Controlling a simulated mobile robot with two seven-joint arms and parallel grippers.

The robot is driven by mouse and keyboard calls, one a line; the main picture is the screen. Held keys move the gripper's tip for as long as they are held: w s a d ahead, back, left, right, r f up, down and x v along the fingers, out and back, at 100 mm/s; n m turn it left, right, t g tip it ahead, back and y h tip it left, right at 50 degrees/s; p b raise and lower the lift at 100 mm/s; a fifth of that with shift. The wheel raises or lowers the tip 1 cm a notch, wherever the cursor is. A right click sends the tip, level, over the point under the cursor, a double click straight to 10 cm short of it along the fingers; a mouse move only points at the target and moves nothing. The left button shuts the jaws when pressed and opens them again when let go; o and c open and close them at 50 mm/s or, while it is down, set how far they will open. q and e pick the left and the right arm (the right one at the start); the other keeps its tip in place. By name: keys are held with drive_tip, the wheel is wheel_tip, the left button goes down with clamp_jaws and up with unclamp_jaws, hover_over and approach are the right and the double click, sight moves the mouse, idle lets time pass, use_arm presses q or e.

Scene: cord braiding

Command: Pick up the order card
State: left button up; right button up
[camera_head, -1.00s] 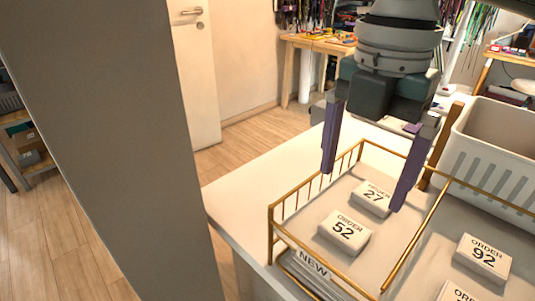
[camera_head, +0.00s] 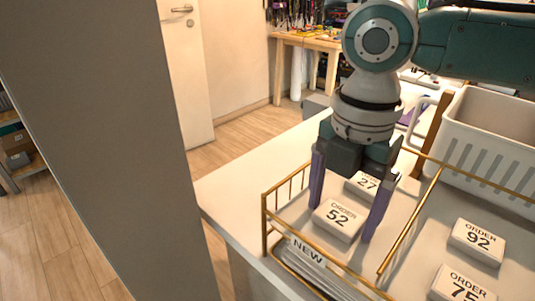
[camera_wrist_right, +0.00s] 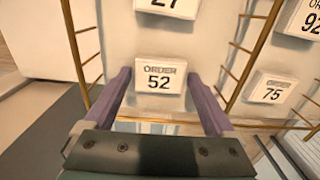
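A white block-like order card marked 52 (camera_head: 338,220) lies in the left compartment of a gold wire tray; it also shows in the right wrist view (camera_wrist_right: 160,77). My right gripper (camera_head: 341,222) is open and points down, with one purple finger on each side of card 52. In the right wrist view its fingertips (camera_wrist_right: 160,74) flank the card with a gap on both sides. Card 27 (camera_head: 363,185) lies just behind, partly hidden by the gripper. Cards 92 (camera_head: 477,241) and 75 (camera_head: 464,288) lie in the right compartment. My left gripper is not in view.
Gold wire rails (camera_head: 411,232) edge and divide the tray. A label reading NEW (camera_head: 307,252) is at its front left. A white slotted basket (camera_head: 490,148) stands behind it on the right.

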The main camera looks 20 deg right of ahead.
sight(340, 215)
drive_tip(key=c, duration=1)
drive_tip(key=shift+r, duration=0.1)
